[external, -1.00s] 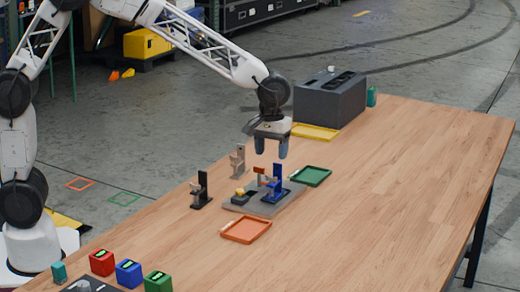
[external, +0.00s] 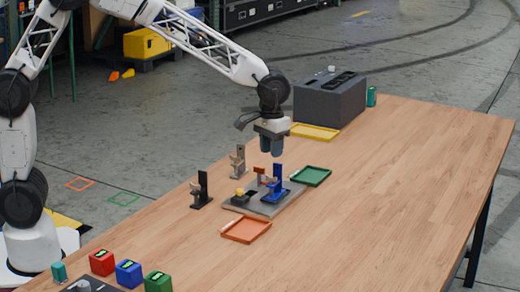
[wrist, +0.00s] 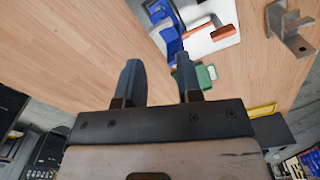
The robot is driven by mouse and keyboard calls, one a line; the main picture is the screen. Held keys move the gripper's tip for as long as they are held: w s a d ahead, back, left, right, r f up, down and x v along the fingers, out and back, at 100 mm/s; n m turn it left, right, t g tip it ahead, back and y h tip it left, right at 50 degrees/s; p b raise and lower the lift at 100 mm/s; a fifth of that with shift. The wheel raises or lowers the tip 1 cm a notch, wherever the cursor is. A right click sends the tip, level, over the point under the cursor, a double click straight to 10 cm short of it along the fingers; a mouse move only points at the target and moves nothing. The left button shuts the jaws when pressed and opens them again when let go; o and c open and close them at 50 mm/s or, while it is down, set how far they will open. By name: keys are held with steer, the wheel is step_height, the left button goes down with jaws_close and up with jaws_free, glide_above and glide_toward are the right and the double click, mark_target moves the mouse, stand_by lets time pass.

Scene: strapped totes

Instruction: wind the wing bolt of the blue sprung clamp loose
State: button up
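The blue sprung clamp (external: 278,182) stands upright on a grey plate (external: 293,203) on the table. It also shows near the top of the wrist view (wrist: 172,42), partly cut off. Its wing bolt is too small to make out for certain. A red-orange part (external: 260,170) stands just left of the clamp and shows right of it in the wrist view (wrist: 211,30). My gripper (external: 272,154) hangs just above the clamp, pointing down and apart from it. In the wrist view its two fingers (wrist: 158,66) are spread with nothing between them.
A black clamp (external: 202,190) and a grey-tan clamp (external: 238,162) stand left of the plate. A yellow piece (external: 240,192) sits on the plate. An orange tray (external: 246,230), a green tray (external: 312,176) and a yellow tray (external: 315,132) lie around. The table's right side is clear.

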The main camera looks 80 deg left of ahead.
mark_target(271, 176)
steer(key=m, duration=0.6)
steer(key=shift+m, duration=0.4)
steer(key=m, duration=0.7)
steer(key=shift+f, duration=0.15)
steer(key=shift+f, duration=3.8)
jaws_close()
